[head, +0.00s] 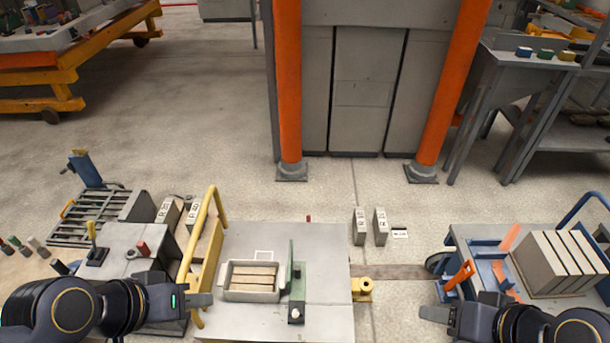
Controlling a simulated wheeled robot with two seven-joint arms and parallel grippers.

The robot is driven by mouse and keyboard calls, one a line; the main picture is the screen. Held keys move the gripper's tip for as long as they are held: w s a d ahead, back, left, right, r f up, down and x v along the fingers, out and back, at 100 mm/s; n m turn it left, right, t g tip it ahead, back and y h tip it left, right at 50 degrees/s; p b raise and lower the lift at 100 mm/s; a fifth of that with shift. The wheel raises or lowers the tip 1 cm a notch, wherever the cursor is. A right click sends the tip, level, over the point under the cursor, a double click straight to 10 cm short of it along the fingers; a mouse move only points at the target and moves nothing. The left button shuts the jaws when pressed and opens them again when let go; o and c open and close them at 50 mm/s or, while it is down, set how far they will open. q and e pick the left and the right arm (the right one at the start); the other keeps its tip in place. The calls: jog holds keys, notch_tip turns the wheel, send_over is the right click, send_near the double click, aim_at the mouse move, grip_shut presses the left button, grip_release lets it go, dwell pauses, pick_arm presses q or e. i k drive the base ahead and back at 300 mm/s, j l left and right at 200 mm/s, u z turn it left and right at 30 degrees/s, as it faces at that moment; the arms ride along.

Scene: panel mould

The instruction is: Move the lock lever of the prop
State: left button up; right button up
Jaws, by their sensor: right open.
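No part is marked as the prop or its lock lever, so I cannot tell for sure which they are.
The mould table (325,265) carries a box of bars (253,281) and a green upright (298,266). A yellow rail (203,245) runs along its left side. Grey blocks (545,262) stand on the right cart. Orange posts (288,90) stand behind, with open floor in front.

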aim_at(295, 314)
jog(key=l+u, duration=1.1)
jog(key=k+j, duration=0.05)
jog(key=j, duration=0.05)
